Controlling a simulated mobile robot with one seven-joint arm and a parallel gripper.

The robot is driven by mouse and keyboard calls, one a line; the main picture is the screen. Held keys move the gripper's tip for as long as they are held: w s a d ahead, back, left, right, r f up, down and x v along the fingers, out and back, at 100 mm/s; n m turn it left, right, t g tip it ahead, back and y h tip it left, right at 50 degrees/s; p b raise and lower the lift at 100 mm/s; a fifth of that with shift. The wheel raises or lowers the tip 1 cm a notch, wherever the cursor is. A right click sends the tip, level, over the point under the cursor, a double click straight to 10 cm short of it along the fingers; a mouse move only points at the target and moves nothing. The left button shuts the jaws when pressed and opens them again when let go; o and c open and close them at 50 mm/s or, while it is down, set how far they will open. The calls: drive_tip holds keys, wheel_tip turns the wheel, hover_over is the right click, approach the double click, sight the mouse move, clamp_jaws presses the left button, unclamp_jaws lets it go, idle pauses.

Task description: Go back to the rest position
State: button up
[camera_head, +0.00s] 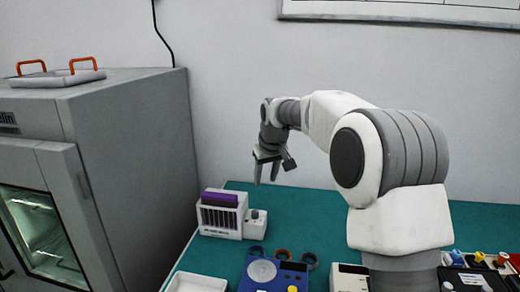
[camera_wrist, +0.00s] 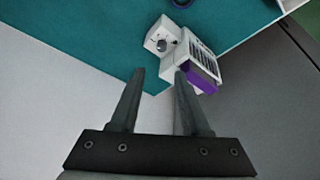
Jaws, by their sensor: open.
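My gripper (camera_head: 267,172) hangs over the back of the green table, fingers pointing down, open and empty. In the head view it is above and slightly right of a white rack device (camera_head: 221,221) with a purple top. In the wrist view the two fingers (camera_wrist: 156,100) are apart with nothing between them. The white device with its purple part also shows in the wrist view (camera_wrist: 203,55), beyond the right fingertip; I see no contact. My arm rises from the right side of the table and bends over to the left.
A grey oven cabinet (camera_head: 120,150) with a glass door stands at left, a tray with orange handles (camera_head: 58,76) on top. A blue device (camera_head: 272,274), several dark and orange rings, and a white tray (camera_head: 196,283) are at the front. The table's back right (camera_head: 485,225) is clear.

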drive_tip(key=s+d+r+m, duration=0.1)
drive_tip(key=s+d+r, duration=0.15)
drive_tip(key=s, duration=0.25)
drive_tip(key=s+d+r, duration=0.2)
drive_tip(key=s+r, duration=0.2)
drive_tip(key=s, duration=0.2)
drive_tip(key=s+d+f+m, duration=0.1)
drive_tip(key=s+d, duration=0.1)
drive_tip(key=s, duration=0.7)
drive_tip(key=s+d+f+m, duration=0.1)
drive_tip(key=s+d+f, duration=0.1)
drive_tip(key=s, duration=0.8)
drive_tip(key=s+d+f+m+t+h, duration=0.1)
drive_tip(key=s+d, duration=0.2)
drive_tip(key=s, duration=0.6)
drive_tip(key=shift+s+d+f+m, duration=0.25)
drive_tip(key=shift+d+m, duration=0.05)
drive_tip(key=shift+d, duration=0.05)
